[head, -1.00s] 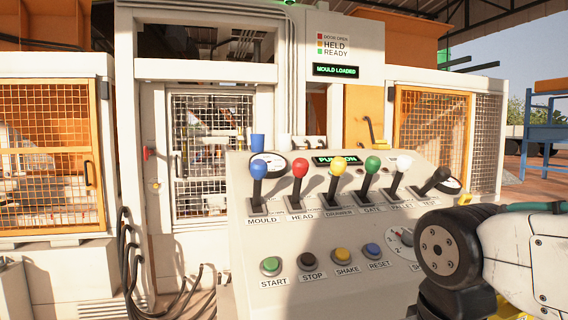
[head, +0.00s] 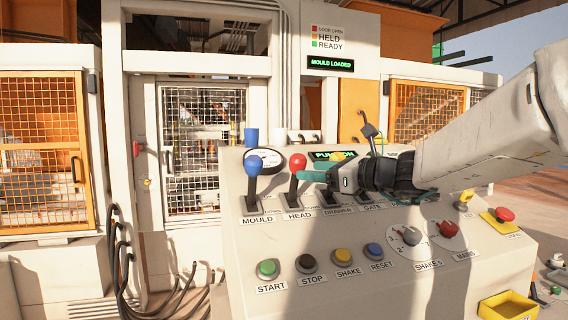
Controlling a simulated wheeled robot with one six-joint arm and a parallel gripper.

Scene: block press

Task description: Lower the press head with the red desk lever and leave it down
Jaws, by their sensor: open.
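The red-knobbed lever (head: 297,161), labelled HEAD, stands in its slot on the grey desk, at much the same tilt as the blue MOULD lever (head: 252,165) to its left. My gripper (head: 312,177) reaches in from the right over the desk. Its teal fingertips are just right of the red lever's stem, below the knob. The jaws are open and hold nothing. I cannot tell whether a finger touches the lever. The press stands behind the mesh door (head: 203,140); its head cannot be made out.
My arm and gripper hide most of the levers to the right; a yellow knob (head: 337,156) shows behind the gripper. START, STOP, SHAKE and RESET buttons line the lower desk (head: 240,262). A red stop button (head: 504,214) sits at right. The display (head: 331,63) reads MOULD LOADED.

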